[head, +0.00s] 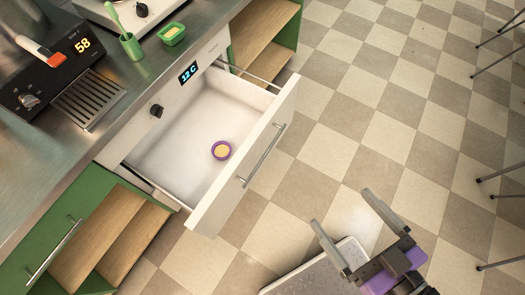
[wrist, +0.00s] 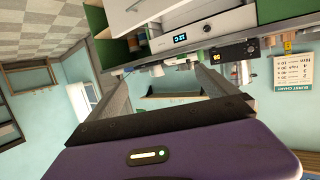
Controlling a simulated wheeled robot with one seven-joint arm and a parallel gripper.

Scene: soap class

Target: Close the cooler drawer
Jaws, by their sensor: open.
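The white cooler drawer (head: 228,180) is pulled well out from the counter front, with a metal bar handle (head: 262,155) on its outer face. Inside it sits a small purple bowl (head: 221,150) with pale yellow contents. The cooler panel (head: 172,92) has a black knob and a display reading 12 C; the panel also shows in the wrist view (wrist: 220,27). My gripper (head: 342,207) is open and empty, apart from the drawer, to the lower right of its front. Its fingers also show in the wrist view (wrist: 162,88).
Open green cabinets with wooden shelves flank the cooler. The checkered floor (head: 390,90) right of the drawer is clear. Thin metal legs stand at the far right.

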